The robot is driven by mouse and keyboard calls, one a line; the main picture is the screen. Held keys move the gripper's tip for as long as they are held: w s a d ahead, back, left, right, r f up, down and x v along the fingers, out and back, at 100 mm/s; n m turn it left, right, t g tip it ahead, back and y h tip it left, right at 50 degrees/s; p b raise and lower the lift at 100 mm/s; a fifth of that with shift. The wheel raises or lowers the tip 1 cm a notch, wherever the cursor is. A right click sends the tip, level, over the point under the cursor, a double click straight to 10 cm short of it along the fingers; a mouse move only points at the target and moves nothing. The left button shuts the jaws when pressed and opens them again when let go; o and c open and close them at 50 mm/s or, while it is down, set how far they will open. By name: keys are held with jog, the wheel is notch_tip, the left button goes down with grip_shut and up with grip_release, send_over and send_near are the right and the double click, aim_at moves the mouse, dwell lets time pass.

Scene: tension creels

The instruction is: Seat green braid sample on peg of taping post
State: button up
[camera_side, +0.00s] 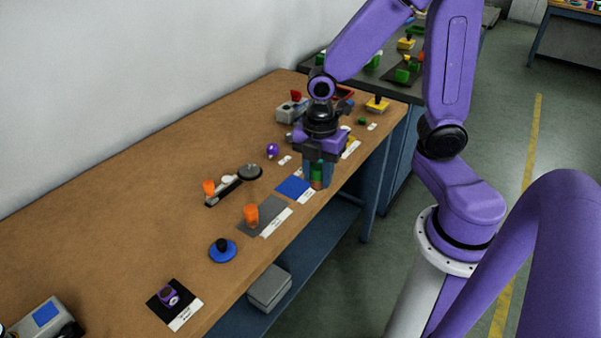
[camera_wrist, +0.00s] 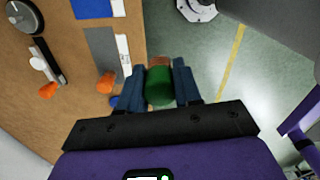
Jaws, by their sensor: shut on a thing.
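My gripper (camera_side: 317,178) is shut on the green braid sample (camera_side: 317,171), a green cylinder with a brown-orange end. The wrist view shows the sample (camera_wrist: 159,88) between the two blue-grey fingers (camera_wrist: 159,76). In the side view it hangs near the bench's front edge, beside a blue square; its height is hard to judge. I cannot tell which item is the taping post, as the labels are unreadable. Black upright pegs show on a round blue base (camera_side: 214,256) in front and on a yellow base (camera_side: 376,108) behind.
An orange cup-shaped piece (camera_side: 251,215) stands on a grey mat (camera_side: 272,209). Another orange piece (camera_side: 209,187) is by a dark strip with a grey disc (camera_side: 250,171). A purple ball (camera_side: 272,151) lies behind. The near left bench top is mostly bare.

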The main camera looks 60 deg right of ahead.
jog(key=shift+s+r, duration=0.35)
jog(key=shift+s, duration=0.25)
jog(key=w+d+f+m, duration=0.1)
jog(key=w+d+m, duration=0.1)
jog(key=w, duration=1.1)
jog(key=w+d+f+m, duration=0.1)
jog(key=w+d+m, duration=0.2)
jog(key=w, duration=1.1)
jog(key=shift+d+f+m, duration=0.15)
jog(key=shift+f+m, duration=0.2)
jog(key=shift+m, duration=0.15)
jog(key=shift+f, duration=2.9)
jog(key=shift+f, duration=1.55)
jog(key=o, duration=1.1)
jog(key=shift+o, duration=0.2)
